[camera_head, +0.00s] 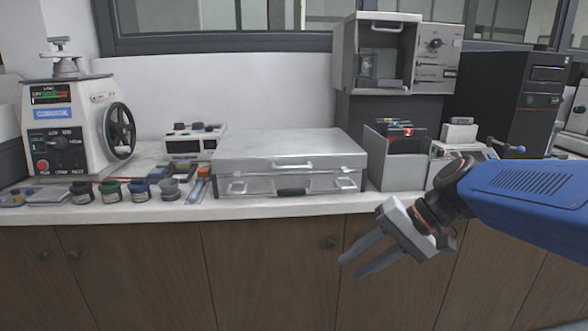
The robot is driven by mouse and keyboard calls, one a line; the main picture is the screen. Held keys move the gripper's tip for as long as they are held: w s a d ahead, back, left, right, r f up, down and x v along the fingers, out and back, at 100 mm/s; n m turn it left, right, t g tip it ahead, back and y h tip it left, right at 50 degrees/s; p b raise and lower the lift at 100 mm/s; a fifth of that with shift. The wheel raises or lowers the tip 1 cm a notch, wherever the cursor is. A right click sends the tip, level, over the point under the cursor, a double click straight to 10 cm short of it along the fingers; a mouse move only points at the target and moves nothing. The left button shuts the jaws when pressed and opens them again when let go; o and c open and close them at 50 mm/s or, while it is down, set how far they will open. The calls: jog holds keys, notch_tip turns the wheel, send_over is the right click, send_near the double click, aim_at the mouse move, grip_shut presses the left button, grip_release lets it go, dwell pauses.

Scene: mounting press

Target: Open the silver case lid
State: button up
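The silver case (230,171) lies on the white counter near the middle of the view. Its lid (288,145) is down, with a light handle on the front of the lid. A dark grip and two latches show on the front of the lower part. My gripper (352,268) is in front of the cabinet doors, below the counter edge and to the lower right of the case. Its two grey fingers point down and left with a gap between them. It is open, empty and apart from the case.
The counter's front edge (140,217) runs below the case. A grey bin of folders (396,165) stands close to the case's right side. Several small jars (110,192) and a white press machine (70,125) are on the left. A metal box with an open door (378,60) is behind.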

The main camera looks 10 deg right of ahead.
jog(key=w+r+m+t+y, duration=0.1)
jog(key=w+r+m+y, duration=0.1)
jog(key=w+r+y, duration=0.5)
jog(key=m+t, duration=0.1)
jog(key=t, duration=0.2)
send_near(299, 168)
jog(key=shift+y, duration=0.3)
jog(key=x, duration=1.1)
jog(key=shift+w+a+f, duration=0.1)
jog(key=shift+w+f, duration=0.05)
jog(key=shift+f, duration=0.15)
jog(key=shift+c, duration=0.6)
grip_shut()
